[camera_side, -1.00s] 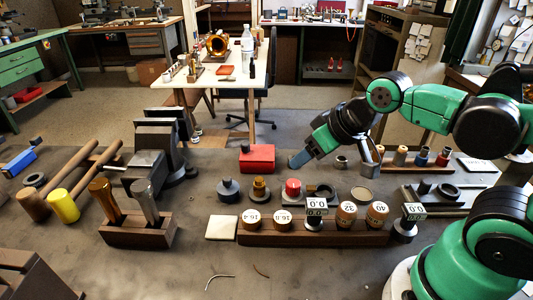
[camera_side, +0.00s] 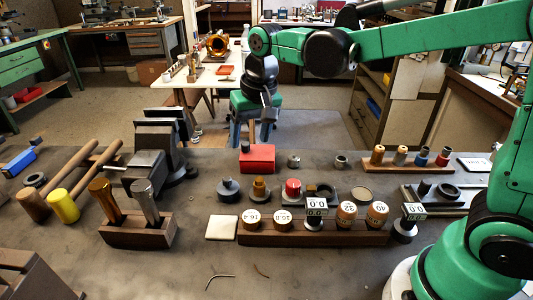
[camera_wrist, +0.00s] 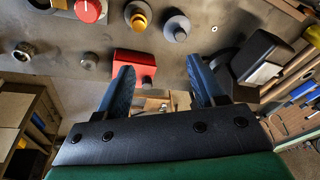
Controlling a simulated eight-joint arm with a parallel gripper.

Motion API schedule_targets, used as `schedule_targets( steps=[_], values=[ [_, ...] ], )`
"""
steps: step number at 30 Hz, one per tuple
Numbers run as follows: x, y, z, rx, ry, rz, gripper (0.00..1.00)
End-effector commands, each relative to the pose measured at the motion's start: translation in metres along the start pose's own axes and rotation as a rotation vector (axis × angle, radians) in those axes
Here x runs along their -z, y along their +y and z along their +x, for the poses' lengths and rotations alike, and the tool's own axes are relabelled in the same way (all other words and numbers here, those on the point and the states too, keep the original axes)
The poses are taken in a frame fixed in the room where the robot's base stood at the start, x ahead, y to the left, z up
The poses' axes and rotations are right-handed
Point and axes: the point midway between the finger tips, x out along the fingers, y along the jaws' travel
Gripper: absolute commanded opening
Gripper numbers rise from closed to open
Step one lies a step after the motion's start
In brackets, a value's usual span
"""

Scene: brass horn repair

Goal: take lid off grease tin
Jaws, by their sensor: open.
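My gripper (camera_side: 252,131) is open and empty, with its blue fingers spread above the bench's far edge, beyond the red box. In the wrist view my gripper (camera_wrist: 160,70) shows a gap between the fingers. A small grey metal tin (camera_side: 293,161) with a knob on top, perhaps the grease tin with its lid on, stands right of the red box. It also shows in the wrist view (camera_wrist: 89,61), left of the fingers and clear of them. No label is readable, so I cannot tell for sure which piece is the grease tin.
The red box (camera_side: 257,158) with a dark knob lies close to my fingers; the vise (camera_side: 155,150) is left of it. Jars with dark, amber and red tops (camera_side: 292,188) stand in front. A wooden block (camera_side: 312,233) with labelled pieces lies nearer. The bench front is mostly clear.

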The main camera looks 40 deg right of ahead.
Motion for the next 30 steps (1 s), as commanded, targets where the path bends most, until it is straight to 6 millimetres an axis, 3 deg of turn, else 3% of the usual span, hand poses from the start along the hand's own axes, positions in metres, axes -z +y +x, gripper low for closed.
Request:
schedule_targets(
  steps=[3, 10, 17, 24, 30],
  values=[
    [0.016, -0.017, 0.024, -0.034, -0.082, 0.065, 0.62],
    [0.026, -0.034, 0.059, -0.092, -0.180, 0.153, 0.62],
    [0.024, -0.036, 0.080, -0.107, -0.200, 0.172, 0.62],
    [0.017, -0.033, 0.112, -0.106, -0.199, 0.171, 0.62],
    [0.015, -0.032, 0.122, -0.105, -0.198, 0.170, 0.62]
  ],
)
